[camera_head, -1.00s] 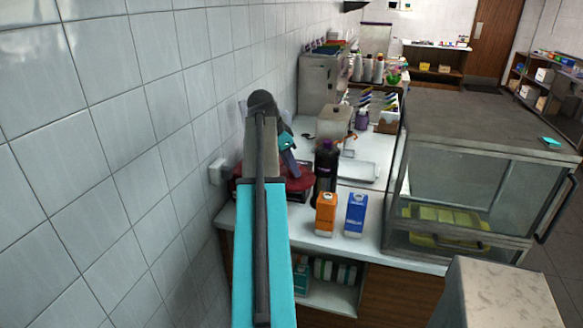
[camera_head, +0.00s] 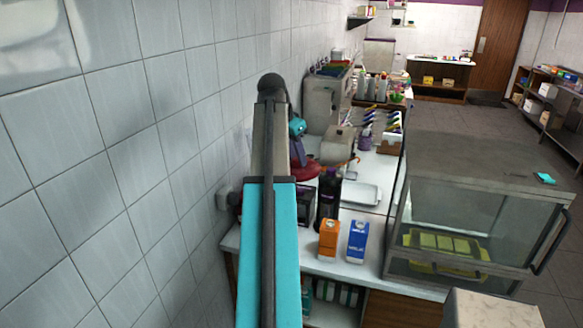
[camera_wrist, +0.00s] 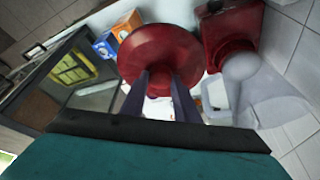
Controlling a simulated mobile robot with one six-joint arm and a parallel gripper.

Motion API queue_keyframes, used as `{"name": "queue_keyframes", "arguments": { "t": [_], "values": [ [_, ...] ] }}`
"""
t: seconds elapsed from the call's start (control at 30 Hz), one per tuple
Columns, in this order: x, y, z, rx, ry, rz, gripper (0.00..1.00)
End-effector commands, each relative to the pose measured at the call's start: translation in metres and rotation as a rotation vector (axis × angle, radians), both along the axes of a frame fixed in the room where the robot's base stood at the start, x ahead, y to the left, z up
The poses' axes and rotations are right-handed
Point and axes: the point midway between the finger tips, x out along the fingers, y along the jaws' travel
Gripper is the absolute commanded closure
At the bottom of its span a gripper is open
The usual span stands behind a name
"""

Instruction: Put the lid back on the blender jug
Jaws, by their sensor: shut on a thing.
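The red round lid (camera_wrist: 158,48) is in my gripper (camera_wrist: 160,80), whose two dark fingers are shut on its underside or knob in the wrist view. In the head view a small part of the red lid (camera_head: 306,173) shows beside my arm, below my gripper (camera_head: 299,152). In the wrist view a translucent jug (camera_wrist: 275,98) stands to the right of the lid, with a red blender base (camera_wrist: 222,32) beyond it. The lid is apart from the jug. The jug is mostly hidden behind my arm in the head view.
An orange carton (camera_head: 329,240), a blue carton (camera_head: 357,241) and a dark bottle (camera_head: 329,198) stand on the white counter near the lid. A glass display case (camera_head: 480,205) stands to the right. The tiled wall (camera_head: 130,130) is close on the left.

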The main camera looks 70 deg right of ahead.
Motion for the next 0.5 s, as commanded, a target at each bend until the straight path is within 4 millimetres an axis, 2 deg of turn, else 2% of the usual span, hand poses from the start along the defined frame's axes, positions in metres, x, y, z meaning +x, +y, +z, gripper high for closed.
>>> {"name": "queue_keyframes", "arguments": {
  "t": [0.03, 0.2, 0.33, 0.5],
  "values": [
    [-0.001, 0.0, 0.025, -0.003, -0.002, 0.026, 1.0],
    [-0.001, 0.001, 0.075, -0.006, 0.001, 0.123, 1.0],
    [-0.002, 0.003, 0.104, -0.01, 0.003, 0.186, 1.0],
    [-0.002, 0.005, 0.125, -0.014, 0.006, 0.235, 1.0]
  ]
}}
